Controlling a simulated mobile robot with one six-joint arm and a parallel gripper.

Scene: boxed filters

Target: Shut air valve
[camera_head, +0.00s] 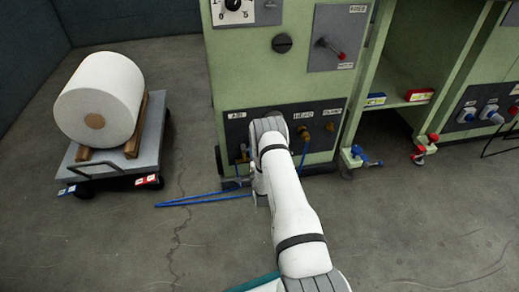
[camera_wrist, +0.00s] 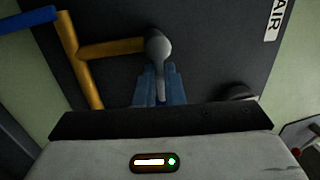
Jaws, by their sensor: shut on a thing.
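The air valve sits on a dark panel beside the "AIR" label (camera_wrist: 275,18). In the wrist view its grey rounded lever (camera_wrist: 158,46) joins a brass pipe (camera_wrist: 110,49) that runs left to a brass fitting with a blue hose (camera_wrist: 40,16). My gripper (camera_wrist: 157,85) has blue fingers shut on the lever's lower part, which points down in the picture. In the head view the dark panel (camera_head: 290,112) is low on the green machine, and my white arm covers the valve lever and my fingertips.
The green machine (camera_head: 245,75) has a dial, a knob and a red-tipped lever (camera_head: 331,48) above. Brass fittings (camera_head: 304,132) sit right of my arm. Blue hose (camera_head: 200,199) lies on the floor. A cart (camera_head: 75,165) with a white roll (camera_head: 105,95) stands left.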

